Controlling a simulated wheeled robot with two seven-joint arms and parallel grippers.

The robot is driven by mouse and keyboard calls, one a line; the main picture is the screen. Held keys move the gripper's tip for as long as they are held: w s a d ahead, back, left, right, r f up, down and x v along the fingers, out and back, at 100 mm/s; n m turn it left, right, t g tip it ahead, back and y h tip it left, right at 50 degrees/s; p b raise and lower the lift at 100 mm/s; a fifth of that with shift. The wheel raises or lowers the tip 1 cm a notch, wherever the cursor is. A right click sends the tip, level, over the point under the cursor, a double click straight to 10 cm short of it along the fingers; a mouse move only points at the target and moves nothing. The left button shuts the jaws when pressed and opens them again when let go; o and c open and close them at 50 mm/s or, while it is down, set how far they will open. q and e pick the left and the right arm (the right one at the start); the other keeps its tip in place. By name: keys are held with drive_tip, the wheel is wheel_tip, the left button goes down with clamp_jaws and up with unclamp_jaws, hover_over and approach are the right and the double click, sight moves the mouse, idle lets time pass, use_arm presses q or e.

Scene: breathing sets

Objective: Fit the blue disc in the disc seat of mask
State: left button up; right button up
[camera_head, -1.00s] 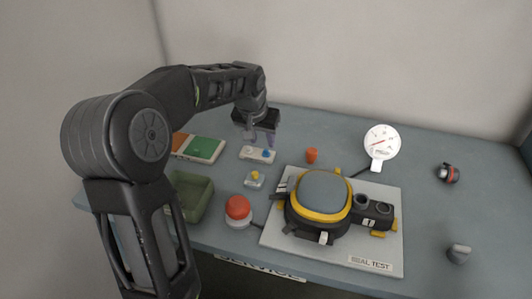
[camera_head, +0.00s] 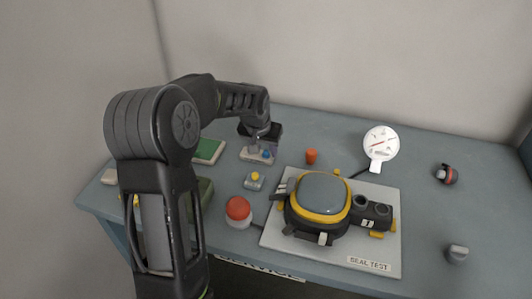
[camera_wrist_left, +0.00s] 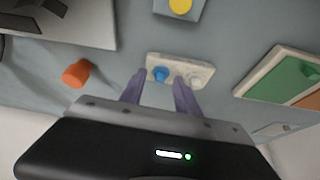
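The blue disc (camera_head: 266,154) sits at one end of a small white holder (camera_head: 250,158); the blue disc also shows in the left wrist view (camera_wrist_left: 160,74). The black mask with a yellow rim and grey face (camera_head: 322,194) lies on the white seal test plate (camera_head: 382,254). Round dark openings (camera_head: 381,209) show on its right side; I cannot tell which is the disc seat. My left gripper (camera_head: 260,147) is over the holder. In the left wrist view, its purple fingers (camera_wrist_left: 160,82) are apart near the blue disc, with nothing held. My right gripper is out of view.
An orange cylinder (camera_head: 311,156) and a white gauge (camera_head: 381,142) stand behind the mask. A red button (camera_head: 238,208) and a yellow-button box (camera_head: 255,181) lie left of the plate. A green tray (camera_head: 205,192) is partly hidden by my arm. The table's right side is mostly clear.

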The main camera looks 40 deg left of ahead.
use_arm(q)
drive_tip(key=shift+c, duration=0.4)
clamp_jaws()
idle(0.5)
